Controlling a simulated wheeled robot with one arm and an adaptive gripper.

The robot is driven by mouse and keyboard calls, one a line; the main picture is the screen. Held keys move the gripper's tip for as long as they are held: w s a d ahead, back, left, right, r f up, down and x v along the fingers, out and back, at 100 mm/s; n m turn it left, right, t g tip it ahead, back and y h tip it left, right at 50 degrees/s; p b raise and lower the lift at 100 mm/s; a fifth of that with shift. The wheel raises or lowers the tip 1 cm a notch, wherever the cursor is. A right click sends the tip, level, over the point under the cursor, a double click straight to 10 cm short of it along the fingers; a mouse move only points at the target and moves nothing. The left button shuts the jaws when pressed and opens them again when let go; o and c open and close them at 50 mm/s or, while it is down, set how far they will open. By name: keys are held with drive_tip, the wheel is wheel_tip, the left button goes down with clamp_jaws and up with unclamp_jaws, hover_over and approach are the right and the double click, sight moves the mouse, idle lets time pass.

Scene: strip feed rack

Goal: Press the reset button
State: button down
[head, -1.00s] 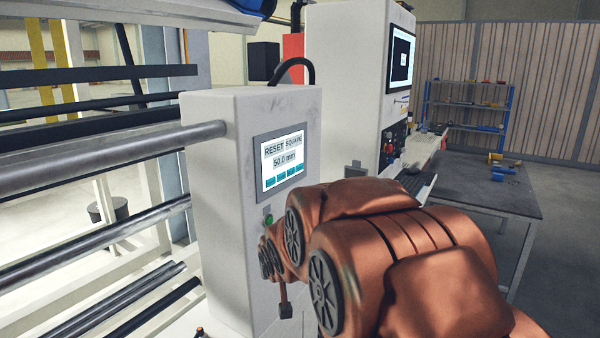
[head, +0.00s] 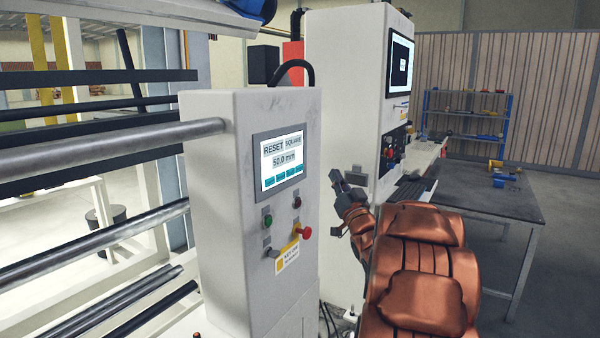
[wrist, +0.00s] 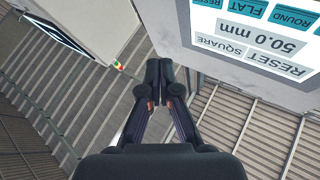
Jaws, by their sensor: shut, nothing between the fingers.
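The touch screen (head: 279,161) is on the front of a white control box (head: 212,230). It shows large RESET and SQUARE labels, 50.0 mm, and a row of small teal buttons. In the wrist view the screen (wrist: 250,47) is upside down at the upper right; a teal button reading RESET (wrist: 208,3) is cut by the top edge, beside FLAT and ROUND. My gripper (head: 337,178) is right of the screen in the head view, apart from the box. In the wrist view my gripper (wrist: 166,66) is shut and empty, its tips left of the screen.
Below the screen are a green button (head: 268,220), a red knob (head: 305,232) and a switch. Metal rollers (head: 110,150) stand at left. A taller white cabinet (head: 345,80) is behind, with a grey table (head: 485,195) at right.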

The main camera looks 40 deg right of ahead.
sight(299, 168)
drive_tip(key=shift+s+d+r+t, duration=0.2)
drive_tip(key=shift+s+t, duration=0.1)
drive_tip(key=shift+s, duration=0.05)
drive_tip(key=w+a, duration=0.2)
drive_tip(key=w, duration=0.6)
drive_tip(key=shift+w+a, duration=0.25)
drive_tip(key=shift+a, duration=0.05)
drive_tip(key=shift+w+f, duration=0.1)
drive_tip(key=shift+w, duration=0.05)
idle(1.5)
drive_tip(key=shift+w+a+b, duration=0.1)
drive_tip(key=shift+w+b, duration=0.15)
drive_tip(key=shift+b, duration=0.15)
drive_tip(key=shift+w+a, duration=0.15)
drive_tip(key=shift+w, duration=0.15)
idle(0.5)
drive_tip(key=shift+s, duration=0.15)
drive_tip(key=shift+s+d+b, duration=0.25)
drive_tip(key=shift+s+b, duration=0.1)
drive_tip(key=shift+s, duration=0.2)
